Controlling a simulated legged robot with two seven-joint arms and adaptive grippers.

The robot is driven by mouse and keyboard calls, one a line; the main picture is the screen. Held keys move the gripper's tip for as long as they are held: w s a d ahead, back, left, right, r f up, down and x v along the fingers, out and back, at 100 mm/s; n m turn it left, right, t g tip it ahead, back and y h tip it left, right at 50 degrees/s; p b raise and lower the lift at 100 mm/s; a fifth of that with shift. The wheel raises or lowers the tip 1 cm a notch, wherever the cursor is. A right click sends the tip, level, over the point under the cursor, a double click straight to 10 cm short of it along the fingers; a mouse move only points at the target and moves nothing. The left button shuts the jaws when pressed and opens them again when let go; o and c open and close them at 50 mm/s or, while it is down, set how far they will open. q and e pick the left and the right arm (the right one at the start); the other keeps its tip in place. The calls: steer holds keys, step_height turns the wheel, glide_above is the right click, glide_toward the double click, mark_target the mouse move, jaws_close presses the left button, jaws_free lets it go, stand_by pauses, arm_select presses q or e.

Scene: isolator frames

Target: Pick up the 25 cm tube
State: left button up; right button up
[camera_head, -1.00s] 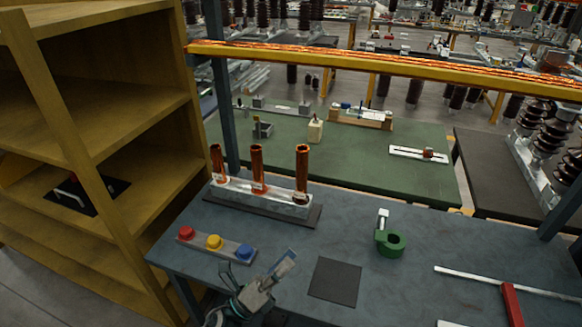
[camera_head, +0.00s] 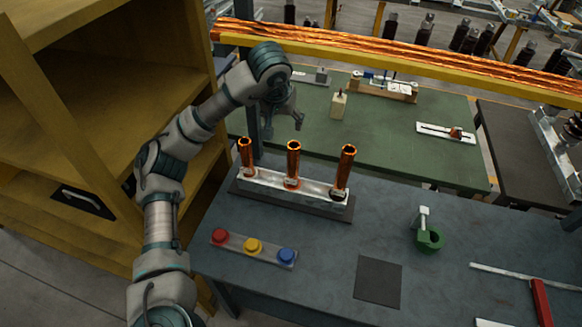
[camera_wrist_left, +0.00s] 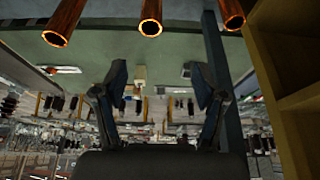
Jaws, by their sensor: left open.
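Three copper tubes stand upright in a pale metal holder on the blue-grey table: the left tube (camera_head: 246,158), the middle tube (camera_head: 292,163) and the right tube (camera_head: 346,168). No readable length marks them; the right one looks tallest in the head view. My left gripper (camera_head: 284,122) is raised above and behind the left and middle tubes, open and empty. In the left wrist view its fingers (camera_wrist_left: 160,80) are spread apart, with nothing between them. The ends of three tubes (camera_wrist_left: 150,20) show along the top edge there, apart from the fingers. My right gripper is out of view.
A yellow shelf (camera_head: 100,100) stands close on the left, beside my left arm. Red, yellow and blue buttons (camera_head: 253,247) lie in front of the holder. A green ring-based part (camera_head: 430,238) and a dark pad (camera_head: 378,281) are to the right. An orange-topped beam (camera_head: 400,60) crosses behind.

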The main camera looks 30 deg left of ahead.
arm_select(q)
steer(key=w+d+f, duration=0.2)
steer(key=d+f, duration=0.1)
steer(key=f, duration=0.1)
glide_above(293, 147)
steer(key=s+a, duration=0.1)
steer(key=s, duration=0.2)
step_height(293, 147, down, 7)
steer(key=d+f, duration=0.1)
steer(key=d, duration=0.1)
steer(key=w+d+f, duration=0.1)
steer(key=f, duration=0.1)
steer(key=shift+d, duration=0.35)
steer(key=shift+w+a, duration=0.15)
steer(key=c, duration=0.5)
steer(key=shift+w+a+f, duration=0.15)
steer(key=shift+w+f, duration=0.05)
steer(key=c, duration=0.4)
steer(key=shift+a, duration=0.5)
jaws_close()
steer(key=shift+s+a, duration=0.1)
steer(key=shift+a, duration=0.25)
steer(key=shift+d, duration=0.15)
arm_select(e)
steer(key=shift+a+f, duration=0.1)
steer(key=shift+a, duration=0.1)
